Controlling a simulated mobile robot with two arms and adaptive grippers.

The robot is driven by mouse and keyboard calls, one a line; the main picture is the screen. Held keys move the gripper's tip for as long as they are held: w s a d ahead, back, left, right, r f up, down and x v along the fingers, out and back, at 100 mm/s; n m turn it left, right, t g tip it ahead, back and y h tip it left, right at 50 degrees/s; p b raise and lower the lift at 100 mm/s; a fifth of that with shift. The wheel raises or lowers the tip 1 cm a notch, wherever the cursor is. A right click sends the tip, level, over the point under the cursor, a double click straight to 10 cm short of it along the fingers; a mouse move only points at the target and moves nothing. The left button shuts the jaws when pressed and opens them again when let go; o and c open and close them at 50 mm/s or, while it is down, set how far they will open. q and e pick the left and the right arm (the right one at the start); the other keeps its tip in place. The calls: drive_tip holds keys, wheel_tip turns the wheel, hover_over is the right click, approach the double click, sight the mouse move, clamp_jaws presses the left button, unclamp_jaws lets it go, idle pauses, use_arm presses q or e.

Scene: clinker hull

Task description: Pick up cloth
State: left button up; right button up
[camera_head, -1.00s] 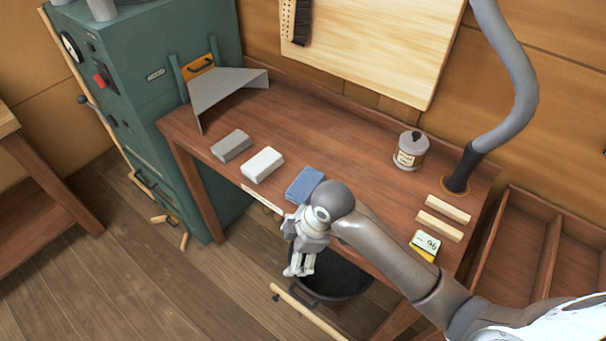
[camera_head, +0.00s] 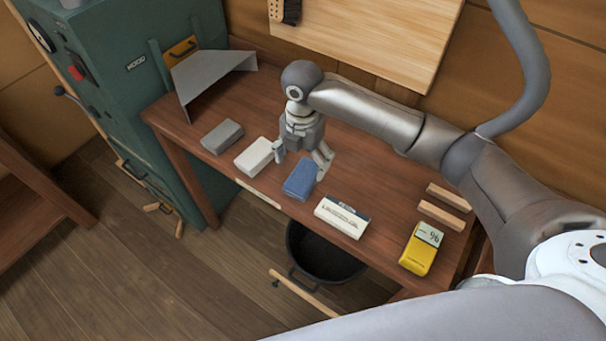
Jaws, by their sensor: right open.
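Three folded cloths lie in a row along the front of the brown workbench (camera_head: 232,95). They are a grey cloth (camera_head: 222,136), a white cloth (camera_head: 255,156) and a blue cloth (camera_head: 299,181). My right gripper (camera_head: 300,161) points down over the bench, just behind the blue cloth and right of the white one. Its fingers are spread and hold nothing. One fingertip shows near the white cloth, the other beside the blue cloth's back edge. I cannot tell whether either touches. My left gripper is not in view.
A white labelled box (camera_head: 342,217), a yellow meter (camera_head: 422,248) and two wooden blocks (camera_head: 442,214) are right of the cloths. A bent grey metal sheet (camera_head: 212,75) stands back left. A black bucket (camera_head: 320,258) is below the front edge. A grey hose (camera_head: 528,80) hangs at right.

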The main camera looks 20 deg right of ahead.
sight(303, 175)
drive_tip(key=shift+f, duration=0.8)
wheel_tip(303, 175, down, 4)
drive_tip(key=shift+w+d+f+p, duration=0.1)
drive_tip(key=shift+d+f+p, duration=0.05)
drive_tip(key=shift+p, duration=0.7)
drive_tip(key=shift+f, duration=0.45)
drive_tip(key=c, duration=1.1)
drive_tip(key=shift+r, duration=0.1)
